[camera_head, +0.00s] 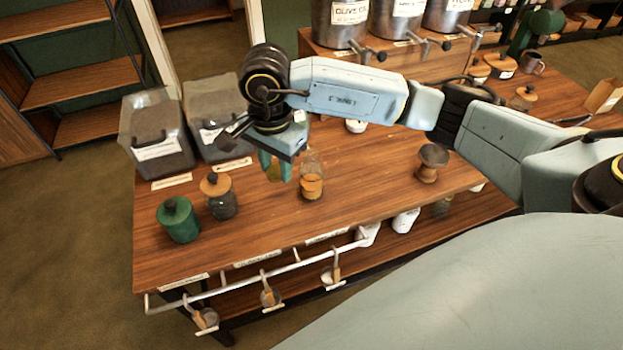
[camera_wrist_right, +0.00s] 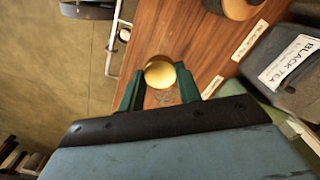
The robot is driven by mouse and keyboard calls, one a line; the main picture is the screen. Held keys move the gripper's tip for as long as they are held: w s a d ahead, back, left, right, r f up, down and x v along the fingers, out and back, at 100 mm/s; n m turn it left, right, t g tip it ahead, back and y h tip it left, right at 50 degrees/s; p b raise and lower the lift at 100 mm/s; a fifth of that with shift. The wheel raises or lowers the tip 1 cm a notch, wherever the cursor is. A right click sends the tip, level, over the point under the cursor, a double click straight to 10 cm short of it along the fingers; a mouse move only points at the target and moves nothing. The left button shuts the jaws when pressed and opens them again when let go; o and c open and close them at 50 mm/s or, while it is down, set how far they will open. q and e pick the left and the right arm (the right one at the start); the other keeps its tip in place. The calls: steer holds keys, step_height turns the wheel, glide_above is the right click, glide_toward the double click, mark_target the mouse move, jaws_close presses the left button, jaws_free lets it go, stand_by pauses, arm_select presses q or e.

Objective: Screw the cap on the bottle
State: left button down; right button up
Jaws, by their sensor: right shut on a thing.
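My right gripper (camera_head: 276,172) hangs over the left half of the wooden table in the head view, its green fingers pointing down. In the right wrist view the right gripper (camera_wrist_right: 160,90) is shut on a round gold cap (camera_wrist_right: 160,74) between its green fingertips. In the head view the cap is mostly hidden by the fingers. A small clear glass bottle (camera_head: 312,184) with amber contents stands upright on the table just right of the fingers, apart from them, with no cap visible on it. My left gripper is not in view.
A green canister (camera_head: 178,220) and a dark jar with a wooden lid (camera_head: 221,197) stand at the left. Two labelled bins (camera_head: 160,148) are behind them. A brown wooden-topped item (camera_head: 431,163) stands right of the bottle. Metal dispensers (camera_head: 340,22) stand at the back. The table front is clear.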

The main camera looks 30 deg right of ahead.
steer(key=n, duration=0.2)
steer(key=r+n, duration=0.1)
steer(key=n, duration=0.2)
steer(key=r+n, duration=0.1)
steer(key=n, duration=0.1)
steer(key=shift+s+d+r+n, duration=0.15)
steer(key=shift+d+r+n, duration=0.05)
steer(key=shift+r+n, duration=0.1)
steer(key=n, duration=0.2)
steer(key=r+n, duration=0.1)
steer(key=n, duration=0.3)
steer(key=shift+s+d+r, duration=0.2)
steer(key=shift+s+r, duration=0.05)
steer(key=shift+s, duration=0.05)
